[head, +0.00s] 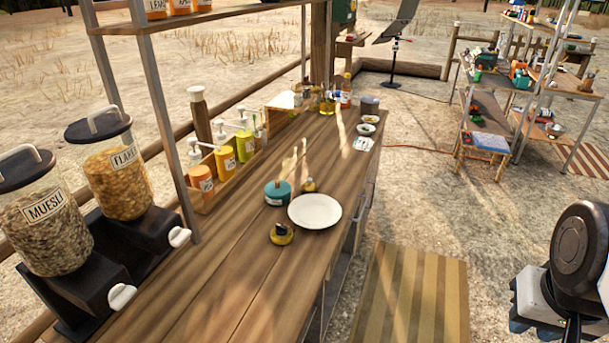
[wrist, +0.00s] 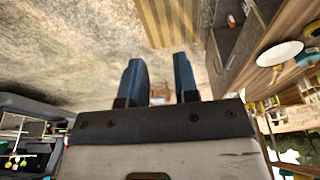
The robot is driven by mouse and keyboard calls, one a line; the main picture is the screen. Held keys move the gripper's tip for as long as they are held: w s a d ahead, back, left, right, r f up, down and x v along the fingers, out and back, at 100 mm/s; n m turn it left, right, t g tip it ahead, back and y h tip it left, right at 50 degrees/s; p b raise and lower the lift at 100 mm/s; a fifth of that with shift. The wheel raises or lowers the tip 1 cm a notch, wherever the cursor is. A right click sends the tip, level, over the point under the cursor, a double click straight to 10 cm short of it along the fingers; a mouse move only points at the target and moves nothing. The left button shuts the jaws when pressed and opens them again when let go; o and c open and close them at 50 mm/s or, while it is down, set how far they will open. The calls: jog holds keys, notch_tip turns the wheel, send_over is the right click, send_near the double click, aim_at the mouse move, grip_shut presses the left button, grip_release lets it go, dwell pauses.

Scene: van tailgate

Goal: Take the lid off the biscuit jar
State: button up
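A squat teal jar (head: 278,193) with a pale label stands on the wooden counter (head: 235,290), beside a white plate. It looks like the biscuit jar, but its label is too small to read. Its top looks closed, and I cannot make out the lid's edge. My gripper (wrist: 157,62) shows two blue fingers, apart and with nothing between them, in the wrist view. In the head view my arm is at the lower right edge, off the counter and far from the jar.
A wooden box of pump bottles (head: 226,162) and cereal dispensers (head: 118,172) line the left. Shelf posts rise there. The front counter is clear.

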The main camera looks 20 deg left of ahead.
jog(key=shift+w, duration=0.1)
jog(key=w+a+r+n, duration=0.25)
jog(key=w+a, duration=0.25)
jog(key=w, duration=0.4)
jog(key=w+a+r+n, duration=0.2)
jog(key=w+a+n, duration=0.15)
jog(key=w, duration=0.55)
jog(key=w+a+f+n+g, duration=0.1)
jog(key=w+a+n, duration=0.3)
jog(key=w+a, duration=1.05)
jog(key=n+g, duration=0.1)
jog(key=n, duration=0.9)
send_over(277, 181)
jog(key=f, duration=1.1)
jog(key=d+f, duration=0.1)
jog(key=f, duration=0.5)
jog(key=shift+f, duration=0.1)
jog(key=shift+a+f, duration=0.3)
jog(key=shift+a, duration=0.2)
